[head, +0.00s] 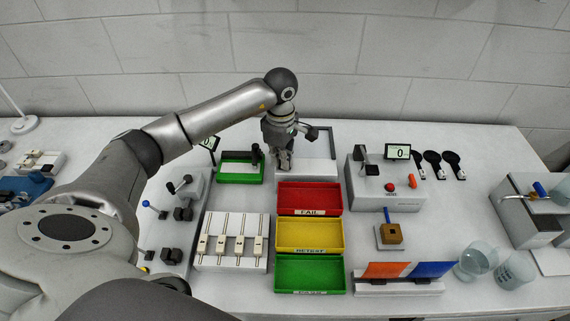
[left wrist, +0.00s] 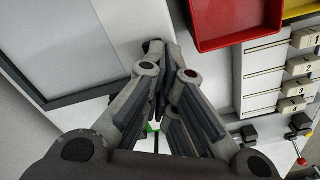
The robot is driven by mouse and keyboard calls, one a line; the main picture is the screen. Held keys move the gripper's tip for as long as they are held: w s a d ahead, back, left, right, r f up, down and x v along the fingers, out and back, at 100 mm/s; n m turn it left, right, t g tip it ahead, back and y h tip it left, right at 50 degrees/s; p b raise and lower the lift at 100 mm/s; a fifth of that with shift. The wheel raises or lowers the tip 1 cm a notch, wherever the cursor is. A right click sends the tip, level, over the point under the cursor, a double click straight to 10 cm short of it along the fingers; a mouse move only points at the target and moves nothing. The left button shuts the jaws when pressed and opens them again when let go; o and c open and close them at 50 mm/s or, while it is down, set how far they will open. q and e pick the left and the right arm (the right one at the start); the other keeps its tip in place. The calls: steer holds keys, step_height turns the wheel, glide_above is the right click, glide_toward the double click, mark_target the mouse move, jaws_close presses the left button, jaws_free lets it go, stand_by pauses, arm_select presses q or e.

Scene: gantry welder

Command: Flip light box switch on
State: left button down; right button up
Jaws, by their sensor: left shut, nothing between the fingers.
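The light box (head: 318,172) is a flat white box with a dark frame at the back of the table, behind the red tray. In the left wrist view its pale panel (left wrist: 68,42) and dark border fill the upper left. My left gripper (head: 284,166) points down over the left side of the box. It is shut and empty, and its fingers (left wrist: 163,88) come together close to the box's edge in the left wrist view. I cannot make out the switch; the fingers may hide it. Whether they touch the box I cannot tell. My right gripper is not in view.
Red (head: 310,196), yellow (head: 309,234) and green (head: 309,272) trays stand in front of the box. A green-based stand (head: 240,172) is on the left, a grey box with a display (head: 385,190) on the right. A slider panel (head: 232,250) stands nearer.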

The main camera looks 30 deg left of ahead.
arm_select(q)
steer(key=shift+w+r+p, duration=0.1)
steer(key=shift+r+p, duration=0.4)
steer(key=shift+r, duration=0.3)
steer(key=shift+r+p, duration=1.3)
steer(key=shift+r, duration=1.3)
steer(key=shift+f, duration=0.1)
